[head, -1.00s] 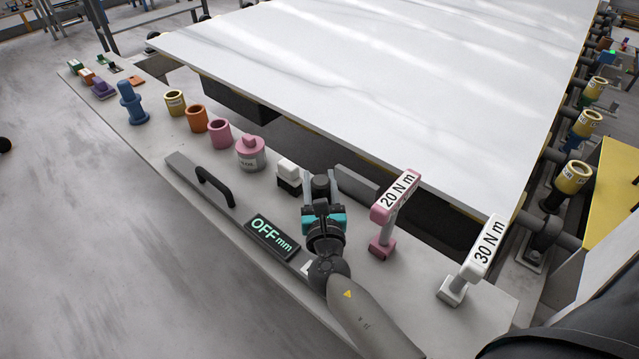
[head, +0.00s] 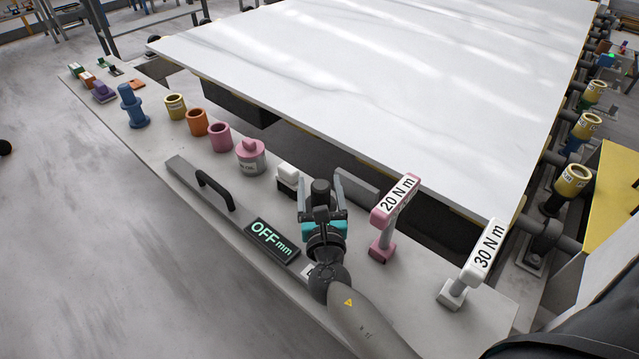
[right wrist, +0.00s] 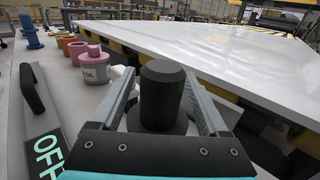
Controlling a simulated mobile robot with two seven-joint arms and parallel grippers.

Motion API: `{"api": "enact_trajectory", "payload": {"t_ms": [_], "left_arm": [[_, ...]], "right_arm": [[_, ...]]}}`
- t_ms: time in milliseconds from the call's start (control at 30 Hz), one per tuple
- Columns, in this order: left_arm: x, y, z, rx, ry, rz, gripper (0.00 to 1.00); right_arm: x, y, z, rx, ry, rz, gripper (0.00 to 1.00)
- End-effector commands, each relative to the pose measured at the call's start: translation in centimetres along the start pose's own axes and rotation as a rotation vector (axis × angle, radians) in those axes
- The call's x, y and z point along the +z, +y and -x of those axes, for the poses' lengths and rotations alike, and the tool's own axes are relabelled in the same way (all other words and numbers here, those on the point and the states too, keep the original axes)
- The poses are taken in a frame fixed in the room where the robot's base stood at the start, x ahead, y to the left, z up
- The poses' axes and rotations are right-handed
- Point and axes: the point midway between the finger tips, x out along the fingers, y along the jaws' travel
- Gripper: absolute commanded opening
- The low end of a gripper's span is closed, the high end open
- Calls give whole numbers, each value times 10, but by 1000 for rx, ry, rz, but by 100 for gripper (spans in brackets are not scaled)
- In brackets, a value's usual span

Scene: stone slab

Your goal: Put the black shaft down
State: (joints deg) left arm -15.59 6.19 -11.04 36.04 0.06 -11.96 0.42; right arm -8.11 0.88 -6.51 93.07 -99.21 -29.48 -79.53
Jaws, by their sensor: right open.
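The black shaft (head: 320,191) stands upright on the grey bench, with a wider round base that shows in the right wrist view (right wrist: 161,95). My right gripper (head: 320,188) is open, with one finger on each side of the shaft. In the right wrist view the fingers (right wrist: 163,88) are spread, and gaps show between them and the shaft's upper part. The shaft's foot is partly hidden by the gripper body. My left gripper is not in view.
A pink 20 N m tool (head: 384,243) and a white 30 N m tool (head: 455,288) stand at right. A white-topped block (head: 288,174), a pink oil can (head: 250,157) and a gauge reading OFF (head: 271,240) are close by. The white slab (head: 400,90) lies behind.

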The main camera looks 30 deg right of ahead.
Motion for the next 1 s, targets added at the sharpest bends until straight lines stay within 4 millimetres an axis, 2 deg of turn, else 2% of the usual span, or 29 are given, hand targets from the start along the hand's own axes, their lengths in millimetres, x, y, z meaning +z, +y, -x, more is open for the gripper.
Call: {"api": "enact_trajectory", "payload": {"t_ms": [300,500,700,1000], "left_arm": [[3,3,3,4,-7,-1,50],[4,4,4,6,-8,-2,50],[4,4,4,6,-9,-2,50],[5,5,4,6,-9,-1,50]], "right_arm": [[-1,0,61,2,4,1,78],[-1,0,94,2,3,1,78],[-1,0,110,1,1,0,78],[0,0,113,0,0,0,78]]}}
